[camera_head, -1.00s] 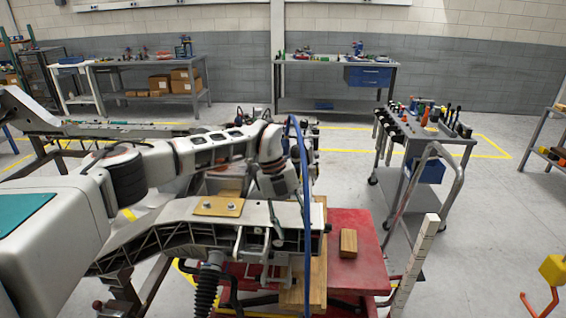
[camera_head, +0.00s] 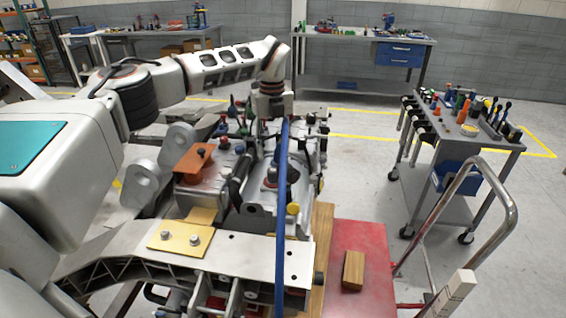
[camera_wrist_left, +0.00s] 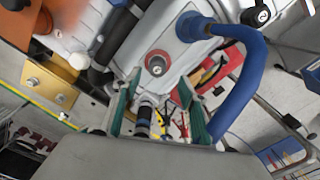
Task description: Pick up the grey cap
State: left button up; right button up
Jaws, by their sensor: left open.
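My left gripper (camera_head: 271,105) points down over the far part of the chassis fixture in the head view. In the left wrist view its two green-lined fingers (camera_wrist_left: 158,90) stand apart. A round grey cap (camera_wrist_left: 157,65) in a reddish ring sits on the pale metal housing (camera_wrist_left: 190,45), just beyond the fingertips. A dark banded cylinder (camera_wrist_left: 144,118) shows between the fingers; I cannot tell whether it touches them. I cannot pick out the cap with certainty in the head view. My right gripper is not in view.
A thick blue hose (camera_wrist_left: 243,85) curves close beside the right finger. A black hose (camera_wrist_left: 112,45) and a brass bracket (camera_wrist_left: 50,80) lie left. A wooden block (camera_head: 353,271) rests on the red surface (camera_head: 365,237). A tool cart (camera_head: 475,145) stands right.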

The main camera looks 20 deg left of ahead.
aim_at(272, 169)
pick_arm(q)
jog(key=shift+w+f, duration=0.15)
jog(key=shift+f, duration=0.9)
jog(key=shift+s+f, duration=0.25)
jog(key=shift+f, duration=0.1)
jog(key=f, duration=0.4)
jog(key=shift+a+f, duration=0.15)
jog(key=shift+a, duration=0.05)
jog(key=shift+f, duration=0.3)
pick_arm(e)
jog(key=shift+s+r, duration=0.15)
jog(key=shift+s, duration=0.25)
pick_arm(q)
jog(key=shift+c, duration=0.4)
jog(key=c, duration=0.7)
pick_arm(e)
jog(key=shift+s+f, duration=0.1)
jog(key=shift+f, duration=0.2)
